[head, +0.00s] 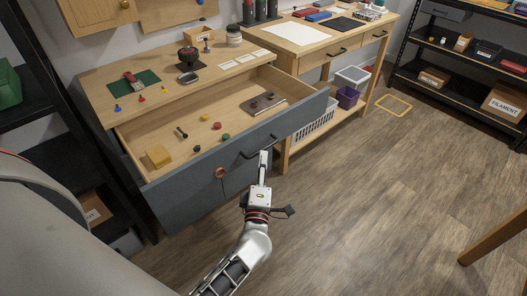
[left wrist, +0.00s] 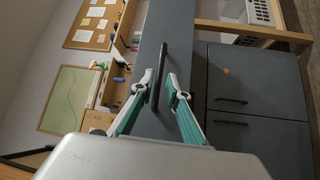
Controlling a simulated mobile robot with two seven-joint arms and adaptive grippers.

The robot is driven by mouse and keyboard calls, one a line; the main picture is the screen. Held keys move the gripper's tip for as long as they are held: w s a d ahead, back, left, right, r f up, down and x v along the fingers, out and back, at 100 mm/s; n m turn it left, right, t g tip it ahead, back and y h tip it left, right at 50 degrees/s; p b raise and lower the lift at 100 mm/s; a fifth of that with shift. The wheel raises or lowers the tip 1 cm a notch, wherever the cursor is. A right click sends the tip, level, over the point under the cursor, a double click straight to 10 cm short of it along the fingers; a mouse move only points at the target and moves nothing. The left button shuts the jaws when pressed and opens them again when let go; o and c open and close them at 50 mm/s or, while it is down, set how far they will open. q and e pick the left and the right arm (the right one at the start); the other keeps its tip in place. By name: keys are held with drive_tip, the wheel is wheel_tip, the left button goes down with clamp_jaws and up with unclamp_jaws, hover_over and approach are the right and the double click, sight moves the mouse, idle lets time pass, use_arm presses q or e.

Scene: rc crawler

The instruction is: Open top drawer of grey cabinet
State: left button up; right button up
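The grey cabinet (head: 190,215) has a light wooden top. Its top drawer (head: 305,117) is pulled far out, and its inside shows small coloured items and a yellow block. The dark bar handle (head: 258,149) is on the drawer front; it also shows in the left wrist view (left wrist: 156,95). My left gripper (head: 264,156) is at the handle in the head view. In the left wrist view its fingers (left wrist: 159,82) are spread with a gap, and the handle lies between them. I cannot tell whether a finger touches it. My right gripper is in neither view.
A wooden workbench (head: 330,48) stands right of the cabinet, with a white basket (head: 317,122) on its lower shelf. Black shelving (head: 450,75) with boxes is at the far right. The wooden floor (head: 370,200) in front of the drawer is clear.

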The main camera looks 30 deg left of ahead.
use_arm(q)
drive_tip(key=v, duration=0.6)
drive_tip(key=shift+s+d, duration=0.2)
drive_tip(key=shift+s, duration=0.2)
drive_tip(key=shift+f, duration=0.1)
drive_tip(key=s+d+f+m+g+h+p, duration=0.15)
drive_tip(key=s+d+m+h, duration=0.3)
drive_tip(key=m, duration=0.45)
drive_tip(key=s+d+f+m+g+h+p, duration=0.1)
drive_tip(key=s+d+f+m+h, duration=0.25)
drive_tip(key=m+h, duration=0.4)
drive_tip(key=s+a+f+m+g+y+p, duration=0.1)
drive_tip(key=s+a+f+m+g+y, duration=0.1)
drive_tip(key=s+a+f+m+g, duration=0.2)
drive_tip(key=s+f+m+g, duration=0.1)
drive_tip(key=s+f+m, duration=0.2)
drive_tip(key=s, duration=0.3)
drive_tip(key=shift+f+m+p, duration=0.25)
drive_tip(key=shift+m+p, duration=0.05)
drive_tip(key=shift+m, duration=0.55)
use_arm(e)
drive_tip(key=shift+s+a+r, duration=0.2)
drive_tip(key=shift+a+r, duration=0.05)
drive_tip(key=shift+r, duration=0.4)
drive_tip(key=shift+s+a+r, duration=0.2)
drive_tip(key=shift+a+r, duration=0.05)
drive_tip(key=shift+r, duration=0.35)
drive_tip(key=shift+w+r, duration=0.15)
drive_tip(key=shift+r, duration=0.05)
